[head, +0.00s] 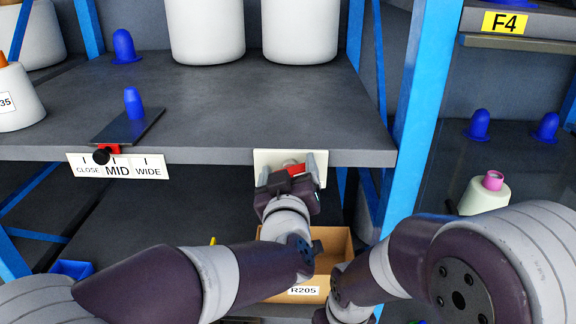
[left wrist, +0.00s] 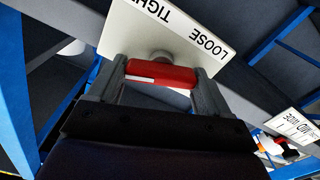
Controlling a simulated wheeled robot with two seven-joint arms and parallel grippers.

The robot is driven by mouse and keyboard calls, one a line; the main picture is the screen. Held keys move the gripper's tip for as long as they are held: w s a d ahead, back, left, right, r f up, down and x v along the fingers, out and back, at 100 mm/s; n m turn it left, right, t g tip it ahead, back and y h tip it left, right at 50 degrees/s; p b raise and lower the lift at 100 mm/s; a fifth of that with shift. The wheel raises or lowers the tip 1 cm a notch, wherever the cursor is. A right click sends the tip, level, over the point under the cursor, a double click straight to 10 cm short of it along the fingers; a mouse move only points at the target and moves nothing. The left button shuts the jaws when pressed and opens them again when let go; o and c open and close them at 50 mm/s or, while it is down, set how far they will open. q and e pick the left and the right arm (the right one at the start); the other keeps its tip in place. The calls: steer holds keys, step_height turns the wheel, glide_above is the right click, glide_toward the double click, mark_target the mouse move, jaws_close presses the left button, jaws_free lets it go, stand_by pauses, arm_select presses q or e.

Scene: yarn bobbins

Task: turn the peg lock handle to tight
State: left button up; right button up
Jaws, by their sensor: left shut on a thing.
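The peg lock handle (head: 293,168) is a red bar on a pale plate (head: 263,160) fixed to the front edge of the shelf. In the left wrist view the red handle (left wrist: 160,74) lies crosswise between my fingers, and the plate (left wrist: 135,35) carries the words TIGHT and LOOSE, seen upside down. My left gripper (head: 291,171) is shut on the handle, one finger at each end of it; it also fills the lower middle of the left wrist view (left wrist: 160,84). I cannot tell which word the handle points to. My right gripper is not in view.
A blue peg (head: 133,102) stands on a dark sliding plate above a CLOSE, MID, WIDE scale (head: 118,167). White bobbins (head: 205,30) stand at the back of the shelf. A cardboard box (head: 335,245) sits below my left gripper. A blue post (head: 420,95) rises to the right.

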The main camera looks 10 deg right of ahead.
arm_select(q)
steer(key=shift+f+m, duration=0.3)
steer(key=shift+m, duration=0.3)
steer(key=o, duration=1)
steer(key=shift+c, duration=0.2)
steer(key=b+v, duration=0.5)
steer(key=v, duration=0.7)
steer(key=shift+s+r, duration=0.15)
steer(key=shift+s, duration=0.2)
